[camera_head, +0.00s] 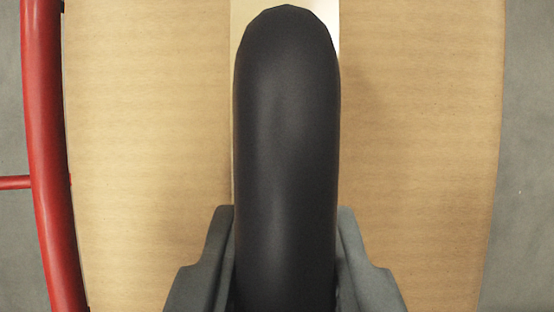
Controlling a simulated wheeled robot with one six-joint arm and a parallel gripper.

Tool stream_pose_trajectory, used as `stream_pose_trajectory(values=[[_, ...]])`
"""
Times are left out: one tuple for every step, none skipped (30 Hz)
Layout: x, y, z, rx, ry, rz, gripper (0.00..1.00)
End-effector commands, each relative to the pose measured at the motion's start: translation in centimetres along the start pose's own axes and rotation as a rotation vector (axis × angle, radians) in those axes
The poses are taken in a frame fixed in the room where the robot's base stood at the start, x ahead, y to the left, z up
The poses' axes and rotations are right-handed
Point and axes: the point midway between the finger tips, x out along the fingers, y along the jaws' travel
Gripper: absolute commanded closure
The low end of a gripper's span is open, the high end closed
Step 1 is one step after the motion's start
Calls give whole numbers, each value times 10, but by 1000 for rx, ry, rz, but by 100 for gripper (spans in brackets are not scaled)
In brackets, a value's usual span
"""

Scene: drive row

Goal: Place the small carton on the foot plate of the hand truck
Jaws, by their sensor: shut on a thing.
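My gripper (286,212) shows at the bottom centre, with one grey finger on each side of a thick black bar with a rounded end (286,120). The fingers are shut on this bar. What the bar belongs to does not show. Behind it is a tan carton (150,150) with a pale strip down its middle, largely hidden by the bar. I cannot tell whether it is the small carton. A red curved tube (45,150), perhaps part of the hand truck, runs along the carton's left edge. No foot plate is visible.
A thin red bar (15,183) meets the red tube from the left. Grey floor (530,150) shows beyond the carton's right edge and at the far left. The floor on the right looks clear.

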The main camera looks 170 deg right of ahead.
Motion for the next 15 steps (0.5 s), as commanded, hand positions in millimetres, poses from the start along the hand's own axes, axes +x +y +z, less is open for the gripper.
stream_pose_trajectory(values=[[0,0,-1,-3,1,-1,100],[2,0,0,-5,1,-2,100],[4,0,1,-6,0,-3,100],[6,0,2,-7,0,-4,100],[9,0,3,-7,0,-5,100],[13,0,5,-7,0,-5,100],[17,0,7,-7,-1,-5,100],[21,0,9,-6,-2,-5,100],[26,0,11,-6,-2,-4,100],[30,0,12,-6,-2,-4,100],[34,0,14,-7,-2,-4,100],[38,0,16,-7,-2,-5,100],[41,0,17,-7,-1,-4,100],[44,0,18,-7,-1,-4,100],[47,0,19,-7,-1,-4,100]])
